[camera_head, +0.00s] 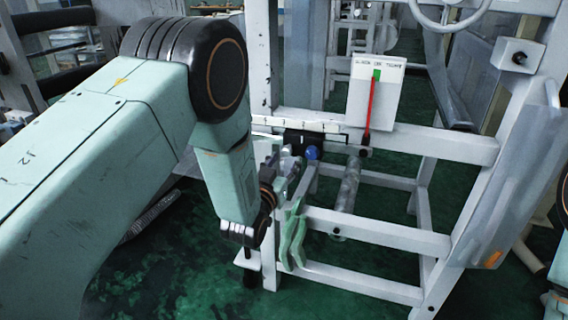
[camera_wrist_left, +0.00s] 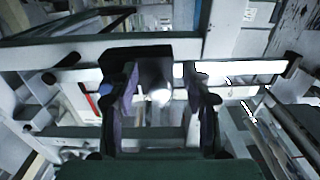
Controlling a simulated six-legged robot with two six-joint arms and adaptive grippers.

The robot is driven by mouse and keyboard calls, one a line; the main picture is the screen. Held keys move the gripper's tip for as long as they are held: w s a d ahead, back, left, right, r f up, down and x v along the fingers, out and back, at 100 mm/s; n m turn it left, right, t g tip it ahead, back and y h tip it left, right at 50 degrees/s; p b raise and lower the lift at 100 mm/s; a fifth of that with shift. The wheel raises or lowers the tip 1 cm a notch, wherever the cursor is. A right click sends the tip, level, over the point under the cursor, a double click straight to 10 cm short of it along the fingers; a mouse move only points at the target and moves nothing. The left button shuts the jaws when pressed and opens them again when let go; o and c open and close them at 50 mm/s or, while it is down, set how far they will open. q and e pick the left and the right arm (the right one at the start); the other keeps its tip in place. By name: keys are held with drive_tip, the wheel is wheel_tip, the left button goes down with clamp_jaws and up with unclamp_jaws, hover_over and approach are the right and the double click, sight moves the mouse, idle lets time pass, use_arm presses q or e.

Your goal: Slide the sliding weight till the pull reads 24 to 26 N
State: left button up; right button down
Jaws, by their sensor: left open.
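The sliding weight, a black block (camera_head: 303,139) with a blue knob (camera_head: 312,153), sits on the pale horizontal beam (camera_head: 410,138) in the head view. The white gauge card (camera_head: 390,100) stands to its right. Its red pointer (camera_head: 370,108) leans slightly right, its upper end at or just below the green mark (camera_head: 376,74). My left gripper (camera_head: 284,178) is close to the weight, partly hidden by my own wrist. In the left wrist view its fingers (camera_wrist_left: 165,105) are apart, with the black block (camera_wrist_left: 152,56) beyond and between them. Contact cannot be told. My right gripper is not visible.
White frame posts and lower rails (camera_head: 385,232) surround the beam. A grey roller (camera_head: 347,185) lies below the weight. A handwheel (camera_head: 450,12) is at the upper right. The green floor (camera_head: 160,275) is open at the lower left.

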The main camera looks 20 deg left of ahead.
use_arm(q)
drive_tip(key=s, duration=1.2)
drive_tip(key=shift+a, duration=0.2)
drive_tip(key=shift+f, duration=0.1)
drive_tip(key=s+a+f+g, duration=0.1)
drive_tip(key=s+f+g, duration=0.35)
drive_tip(key=f, duration=0.35)
drive_tip(key=s+a+f+g, duration=0.1)
drive_tip(key=s+f+g, duration=0.35)
drive_tip(key=f, duration=0.25)
drive_tip(key=s+f+g, duration=0.4)
drive_tip(key=s+f, duration=0.1)
drive_tip(key=s, duration=0.8)
drive_tip(key=s+a+f+g, duration=0.1)
drive_tip(key=s+f+g, duration=0.3)
drive_tip(key=s, duration=0.9)
drive_tip(key=shift+f+n+g, duration=0.4)
drive_tip(key=shift+g, duration=0.1)
